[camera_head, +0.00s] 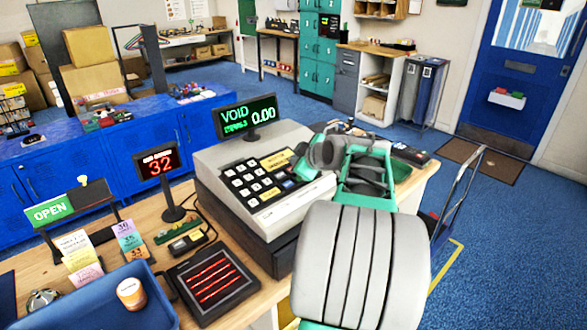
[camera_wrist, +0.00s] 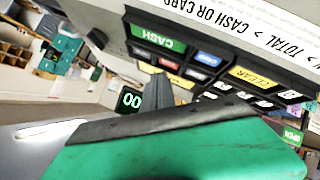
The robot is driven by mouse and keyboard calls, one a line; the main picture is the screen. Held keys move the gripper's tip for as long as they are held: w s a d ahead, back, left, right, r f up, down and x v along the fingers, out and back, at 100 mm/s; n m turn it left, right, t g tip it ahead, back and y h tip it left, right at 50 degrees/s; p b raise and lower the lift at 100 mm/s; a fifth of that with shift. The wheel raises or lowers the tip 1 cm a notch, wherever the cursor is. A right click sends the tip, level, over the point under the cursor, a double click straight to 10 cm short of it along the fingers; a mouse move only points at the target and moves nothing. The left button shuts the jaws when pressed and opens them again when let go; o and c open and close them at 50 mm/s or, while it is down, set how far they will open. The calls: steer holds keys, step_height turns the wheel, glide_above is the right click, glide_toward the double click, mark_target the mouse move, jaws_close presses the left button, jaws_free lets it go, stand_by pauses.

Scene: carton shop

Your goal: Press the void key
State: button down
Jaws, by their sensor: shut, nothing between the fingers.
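The cash register (camera_head: 228,160) stands on the wooden counter, with white, yellow and blue keys on its sloped top. Its raised display (camera_head: 248,117) reads VOID and 0.00 in green. My gripper (camera_head: 297,172) is at the right side of the keypad and hides some keys there. The wrist view shows the keys close up: a green CASH key (camera_wrist: 157,38), a red key (camera_wrist: 169,64), a blue key (camera_wrist: 207,59) and a yellow CLEAR key (camera_wrist: 252,77). My shut, empty fingers (camera_wrist: 159,82) are close to the red key; contact cannot be told. No key legibly reads VOID.
A red-digit display (camera_head: 158,165) showing 32 stands left of the register. A dark pad with red lines (camera_head: 212,280), a blue tray (camera_head: 95,300) and an OPEN sign (camera_head: 50,212) are nearer on the counter. A hand truck (camera_head: 460,195) stands to the right.

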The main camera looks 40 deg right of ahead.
steer(key=r+p, duration=0.1)
steer(key=r, duration=0.1)
steer(key=s+r, duration=0.1)
steer(key=r, duration=0.2)
steer(key=shift+p, duration=0.4)
stand_by(0.4)
